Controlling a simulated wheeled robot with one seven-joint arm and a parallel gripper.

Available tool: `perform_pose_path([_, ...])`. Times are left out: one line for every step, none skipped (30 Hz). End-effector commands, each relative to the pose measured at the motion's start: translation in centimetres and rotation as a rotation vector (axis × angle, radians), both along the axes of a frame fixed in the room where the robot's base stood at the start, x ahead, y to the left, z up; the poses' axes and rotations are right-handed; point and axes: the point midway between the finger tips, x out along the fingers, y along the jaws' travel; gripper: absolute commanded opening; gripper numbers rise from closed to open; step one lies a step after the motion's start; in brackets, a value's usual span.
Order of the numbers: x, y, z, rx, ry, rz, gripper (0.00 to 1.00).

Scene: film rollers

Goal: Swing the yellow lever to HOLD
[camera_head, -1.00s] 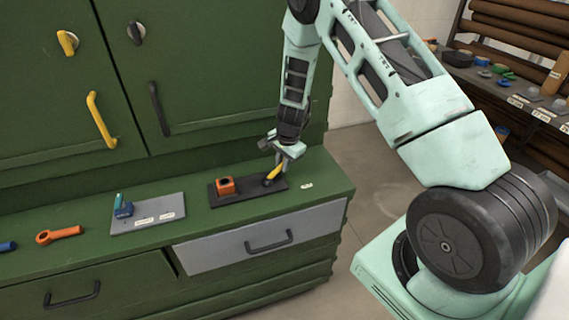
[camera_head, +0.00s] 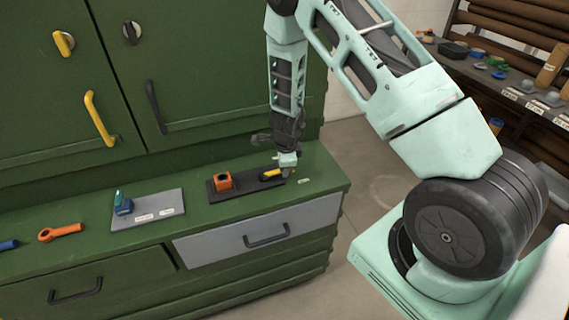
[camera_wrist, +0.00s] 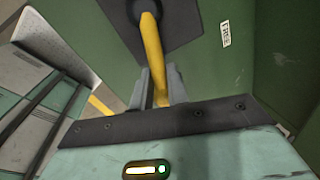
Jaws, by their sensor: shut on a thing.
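The yellow lever (camera_head: 270,174) sits on a dark base plate (camera_head: 216,195) on the green cabinet top, beside an orange block (camera_head: 222,181). It lies low, its free end toward the right. My gripper (camera_head: 285,171) is over that end. In the wrist view the lever (camera_wrist: 152,45) runs from its dark pivot on the plate (camera_wrist: 181,22) down between the fingers of my gripper (camera_wrist: 160,88), which are shut on it. A small white label (camera_wrist: 225,33) is on the green surface beside the plate; it also shows in the head view (camera_head: 304,181).
A grey plate (camera_head: 168,203) with a blue-green handled part (camera_head: 122,204) and an orange tool (camera_head: 60,232) lie to the left. A grey drawer (camera_head: 215,246) is below the cabinet top. Green cabinet doors rise behind. A shelf with small objects stands at the right.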

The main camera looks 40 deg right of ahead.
Motion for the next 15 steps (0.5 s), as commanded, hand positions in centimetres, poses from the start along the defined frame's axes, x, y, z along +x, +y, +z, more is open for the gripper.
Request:
perform_pose_path([-0.05,0.01,0.10,-0.001,0.000,-0.010,0.00])
perform_pose_path([-0.08,0.02,0.10,-0.001,0.000,-0.015,0.00])
perform_pose_path([-0.11,0.04,0.09,-0.001,0.000,-0.022,0.00])
perform_pose_path([-0.13,0.06,0.09,-0.001,-0.001,-0.025,0.00])
perform_pose_path([-0.14,0.07,0.07,-0.001,-0.001,-0.029,0.00])
perform_pose_path([-0.15,0.07,0.07,-0.001,-0.001,-0.032,0.00])
perform_pose_path([-0.16,0.07,0.06,0.000,-0.001,-0.033,0.00])
perform_pose_path([-0.16,0.09,0.06,0.000,-0.001,-0.034,0.00])
perform_pose_path([-0.16,0.09,0.06,0.000,-0.001,-0.035,0.00])
perform_pose_path([-0.16,0.09,0.05,0.000,-0.001,-0.035,0.00])
perform_pose_path([-0.16,0.09,0.05,0.000,-0.001,-0.035,0.00])
perform_pose_path([-0.15,0.10,0.05,0.000,-0.001,-0.035,0.00])
perform_pose_path([-0.15,0.10,0.05,0.000,-0.001,-0.034,0.00])
perform_pose_path([-0.15,0.09,0.05,0.000,-0.001,-0.034,0.00])
perform_pose_path([-0.15,0.09,0.05,0.000,-0.001,-0.034,0.00])
